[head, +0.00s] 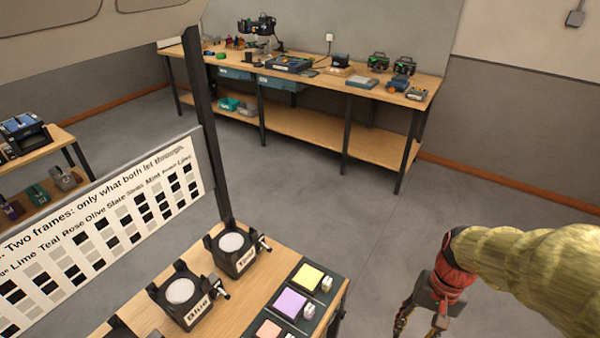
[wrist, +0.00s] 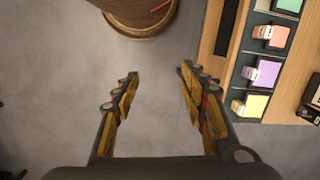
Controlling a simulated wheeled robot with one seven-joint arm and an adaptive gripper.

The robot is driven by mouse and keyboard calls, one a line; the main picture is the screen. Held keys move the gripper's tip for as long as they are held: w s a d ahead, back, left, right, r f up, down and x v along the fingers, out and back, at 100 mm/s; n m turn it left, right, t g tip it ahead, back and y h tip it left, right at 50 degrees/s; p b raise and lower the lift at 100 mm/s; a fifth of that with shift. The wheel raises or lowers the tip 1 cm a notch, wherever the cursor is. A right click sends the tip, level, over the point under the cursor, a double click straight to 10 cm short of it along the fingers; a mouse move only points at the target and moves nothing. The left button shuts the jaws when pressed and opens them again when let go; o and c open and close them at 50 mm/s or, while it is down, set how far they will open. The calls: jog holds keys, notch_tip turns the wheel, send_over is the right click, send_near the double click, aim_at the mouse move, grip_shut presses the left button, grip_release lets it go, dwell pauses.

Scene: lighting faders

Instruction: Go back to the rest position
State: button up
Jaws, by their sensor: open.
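My gripper (head: 418,318) hangs at the lower right of the head view, to the right of the table with the lamps and faders, over the grey floor. In the wrist view my gripper (wrist: 158,85) has its two yellow and black fingers spread well apart, with nothing between them but bare floor. The table's edge (wrist: 212,40) lies to the right of the fingers, apart from them. The gripper touches nothing that I can see. Its fingertips are cut off at the bottom of the head view.
Lamps labelled Teal (head: 232,243) and Blue (head: 180,291) stand on the table beside yellow (head: 309,277) and purple (head: 290,303) squares with white fader knobs. A black post (head: 205,120) and a chart board (head: 100,240) stand left. A long workbench (head: 310,125) is behind. Open floor lies between.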

jog(key=s+a+r+n+t+h, duration=0.1)
jog(key=s+a+r+n+t, duration=0.1)
jog(key=a+r+n+t, duration=0.3)
jog(key=a+r+t, duration=0.1)
jog(key=a+r, duration=0.3)
jog(key=r, duration=0.7)
jog(key=shift+r+t, duration=0.3)
jog(key=shift+a, duration=0.1)
jog(key=shift+c, duration=0.9)
